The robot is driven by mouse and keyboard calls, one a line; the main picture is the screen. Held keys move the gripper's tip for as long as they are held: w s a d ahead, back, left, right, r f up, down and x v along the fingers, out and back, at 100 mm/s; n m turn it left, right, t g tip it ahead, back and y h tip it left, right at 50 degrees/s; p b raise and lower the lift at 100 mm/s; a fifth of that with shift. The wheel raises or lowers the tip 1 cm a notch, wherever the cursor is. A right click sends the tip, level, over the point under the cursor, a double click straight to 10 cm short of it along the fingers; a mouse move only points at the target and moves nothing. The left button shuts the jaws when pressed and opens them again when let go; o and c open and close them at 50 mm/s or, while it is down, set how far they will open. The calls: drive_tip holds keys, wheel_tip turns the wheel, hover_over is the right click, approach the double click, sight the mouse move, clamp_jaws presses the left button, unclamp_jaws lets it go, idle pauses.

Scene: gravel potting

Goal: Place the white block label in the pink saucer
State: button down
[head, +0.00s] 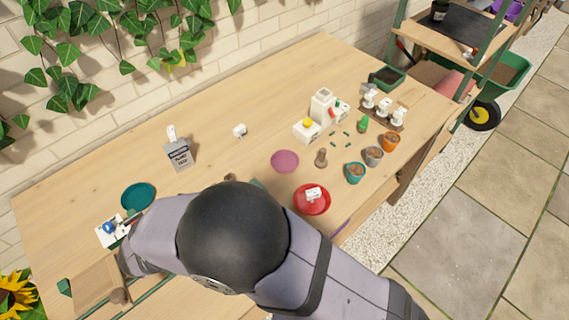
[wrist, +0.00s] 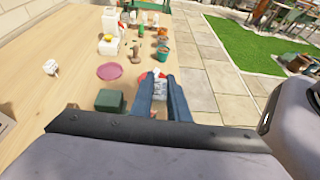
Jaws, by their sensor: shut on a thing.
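The pink saucer (head: 285,161) lies empty in the middle of the table; it also shows in the wrist view (wrist: 110,71), left of my fingers. My gripper (wrist: 161,88) has its blue fingers closed around a white block label (wrist: 160,90) with dark marks. In the head view my arm hides the gripper and what it holds. A similar white block (head: 313,194) lies in the red saucer (head: 312,208). Another small white block (head: 240,130) stands on the table behind and left of the pink saucer, and shows in the wrist view (wrist: 50,67).
A dark green box (wrist: 110,100) stands near my fingers. Several small pots, including a teal one (head: 355,173), are at the right. Bare table surrounds the pink saucer's back and left.

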drive_tip(key=w+d+f+b, duration=0.1)
drive_tip(key=w+f+b, duration=0.2)
drive_tip(key=w+b, duration=1.4)
drive_tip(key=w+d+r+p, duration=0.1)
drive_tip(key=w+d+r, duration=0.15)
drive_tip(key=w, duration=0.35)
drive_tip(key=w+d+r, duration=0.1)
drive_tip(key=w+d, duration=0.3)
drive_tip(key=w, duration=0.3)
hover_over(293, 157)
drive_tip(key=shift+n+y, duration=0.3)
drive_tip(key=shift+y, duration=0.1)
drive_tip(key=shift+f, duration=7.25)
drive_tip(key=shift+f, duration=0.15)
drive_tip(key=c, duration=1.7)
unclamp_jaws()
